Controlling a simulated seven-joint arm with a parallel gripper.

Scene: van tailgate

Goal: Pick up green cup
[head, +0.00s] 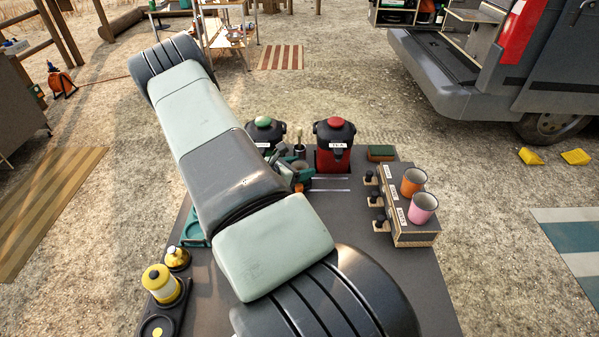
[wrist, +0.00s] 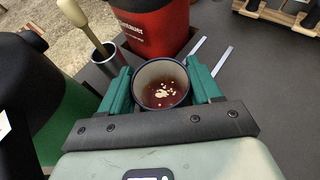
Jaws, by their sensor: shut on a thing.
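A cup (wrist: 162,68) with a dark rim and a pale inside holds brown-red liquid with small light bits floating in it. It sits between the two green fingers of my gripper (wrist: 160,84) in the wrist view, and the gripper is shut on it. The cup's outer wall is mostly hidden by the fingers, so its outside colour is hard to tell. In the head view my arm covers most of my gripper (head: 296,172). Whether the cup touches the table cannot be told.
Behind the cup stand a red dispenser (head: 333,142) and a dark one with a green lid (head: 264,133). A metal pot (wrist: 103,58) with a handled tool is close left. Orange (head: 413,182) and pink (head: 423,208) cups stand on a rack at right. The table's middle right is clear.

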